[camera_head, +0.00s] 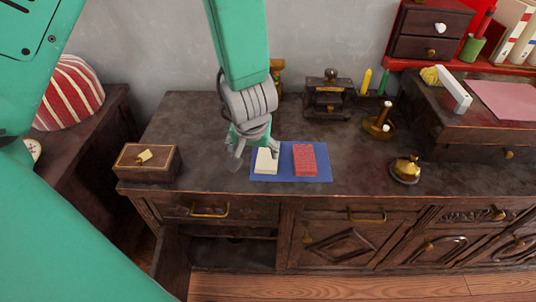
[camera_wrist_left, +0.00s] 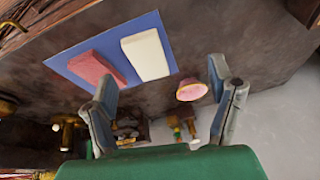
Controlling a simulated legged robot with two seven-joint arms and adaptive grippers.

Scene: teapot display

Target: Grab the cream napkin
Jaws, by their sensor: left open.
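The cream napkin (camera_head: 266,161) lies flat on the left part of a blue mat (camera_head: 320,174) on the dark wooden cabinet top. A red napkin (camera_head: 304,160) lies beside it on the right of the mat. My left gripper (camera_head: 254,150) hangs over the left edge of the mat, close to the cream napkin, and partly covers its far end. In the left wrist view the cream napkin (camera_wrist_left: 146,55) shows beyond my open, empty fingers (camera_wrist_left: 165,85), apart from them. The red napkin (camera_wrist_left: 96,70) is also there. My right gripper is not visible.
A wooden box (camera_head: 148,163) stands left of the mat. A brass bell-like item (camera_head: 406,169) and a candle holder (camera_head: 378,126) stand to the right. A dark metal device (camera_head: 327,95) stands behind. A pink bowl (camera_wrist_left: 191,90) shows near the fingers in the wrist view.

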